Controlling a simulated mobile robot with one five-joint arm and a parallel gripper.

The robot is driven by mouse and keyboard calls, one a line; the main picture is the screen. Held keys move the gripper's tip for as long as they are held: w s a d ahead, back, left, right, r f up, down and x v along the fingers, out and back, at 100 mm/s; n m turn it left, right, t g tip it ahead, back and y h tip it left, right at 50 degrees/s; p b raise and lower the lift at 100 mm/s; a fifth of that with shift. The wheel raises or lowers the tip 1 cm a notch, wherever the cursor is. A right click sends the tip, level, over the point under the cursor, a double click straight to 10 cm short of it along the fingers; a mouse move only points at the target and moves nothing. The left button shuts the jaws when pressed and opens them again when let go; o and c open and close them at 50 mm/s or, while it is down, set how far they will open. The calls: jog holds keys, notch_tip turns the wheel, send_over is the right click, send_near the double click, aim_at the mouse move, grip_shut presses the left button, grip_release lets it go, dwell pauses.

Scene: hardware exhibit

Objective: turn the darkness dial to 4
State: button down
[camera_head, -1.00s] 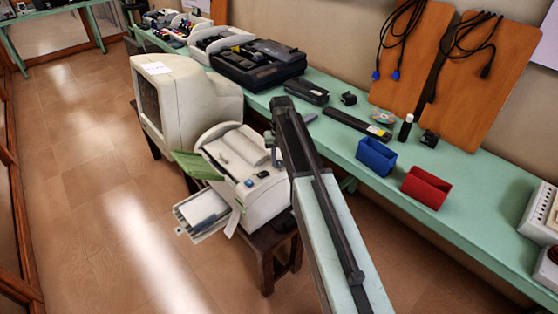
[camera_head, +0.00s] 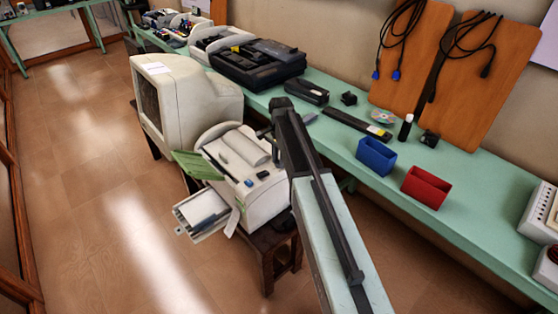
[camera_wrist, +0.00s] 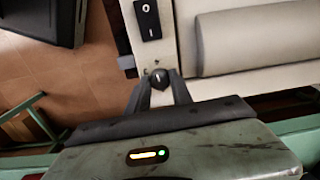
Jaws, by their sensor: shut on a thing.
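The darkness dial (camera_wrist: 160,77) is a small dark round knob with a light pointer mark on the white printer-like machine (camera_wrist: 190,20). In the wrist view my gripper (camera_wrist: 161,84) has a dark finger on each side of the dial and is shut on it. The dial's number scale is too small to read. In the head view the machine (camera_head: 262,205) stands on a small dark stool. My gripper is at its right upper side there, and the dial cannot be made out behind my arm.
A black rocker switch (camera_wrist: 147,20) lies just beyond the dial, with a grey roller-like cover (camera_wrist: 255,40) to its right. A beige monitor (camera_head: 200,100) stands beside the machine. The green bench (camera_head: 335,150) holds a blue bin (camera_head: 376,157) and a red bin (camera_head: 426,188).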

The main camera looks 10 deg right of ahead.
jog(key=shift+m, duration=1.1)
jog(key=c, duration=1.1)
grip_release()
jog(key=shift+c, duration=0.2)
notch_tip(320, 180, up, 8)
jog(key=p, duration=0.8)
jog(key=shift+s, duration=0.15)
jog(key=shift+f, duration=0.15)
